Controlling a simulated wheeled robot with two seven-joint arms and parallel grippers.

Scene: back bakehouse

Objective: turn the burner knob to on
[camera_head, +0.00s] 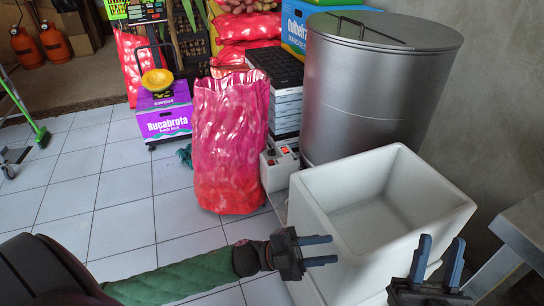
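I cannot make out a burner or its knob for certain. A small white box (279,173) with red and dark parts on top stands on the floor between the pink sack and the big metal drum; it is too small to tell what its controls are. My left gripper (334,250) is open and empty, its blue fingers pointing right in front of the white tub. My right gripper (441,245) is open and empty, its fingers pointing up at the lower right, in front of the tub's right side.
An empty white tub (335,222) stands before a lidded metal drum (362,95). A tall pink sack (230,140) stands left of them. A purple box (165,115) carries a yellow bowl (157,80). A metal table (525,225) is at right. The tiled floor (90,190) at left is mostly clear.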

